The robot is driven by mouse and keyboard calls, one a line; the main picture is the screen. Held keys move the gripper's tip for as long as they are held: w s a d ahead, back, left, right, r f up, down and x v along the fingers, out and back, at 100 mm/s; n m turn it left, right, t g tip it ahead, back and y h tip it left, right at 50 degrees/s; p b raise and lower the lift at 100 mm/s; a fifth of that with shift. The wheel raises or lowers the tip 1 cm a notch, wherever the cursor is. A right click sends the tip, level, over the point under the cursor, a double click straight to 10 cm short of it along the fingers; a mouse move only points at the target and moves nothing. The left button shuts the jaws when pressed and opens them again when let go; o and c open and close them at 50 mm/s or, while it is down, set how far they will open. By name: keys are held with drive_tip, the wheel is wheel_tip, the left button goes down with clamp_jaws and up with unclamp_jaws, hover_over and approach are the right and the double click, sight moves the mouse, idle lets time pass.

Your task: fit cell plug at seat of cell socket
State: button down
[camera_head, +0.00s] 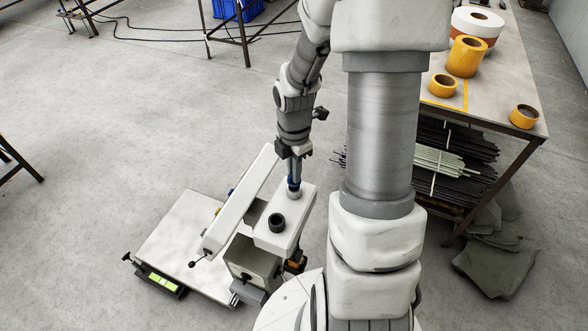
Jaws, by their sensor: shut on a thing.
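My gripper (294,174) points down over the right end of a white machine head. It is shut on a small dark blue piece, which I take for the cell plug (294,183). The plug is upright, directly above or touching a round light collar (294,194) on top of the white housing (302,215). This collar looks like the cell socket. The plug's lower end is too small to tell whether it is inside the collar or just over it. A black round cap or opening (277,222) lies nearer on the same housing.

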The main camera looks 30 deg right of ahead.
drive_tip(key=shift+f+b, duration=0.65)
drive_tip(key=shift+f, duration=0.35)
drive_tip(key=c, duration=0.9)
unclamp_jaws()
drive_tip(key=shift+o, duration=0.2)
wheel_tip(320, 180, up, 18)
drive_tip(key=p, duration=0.1)
drive_tip(key=shift+f+p, duration=0.25)
drive_tip(key=shift+p, duration=0.1)
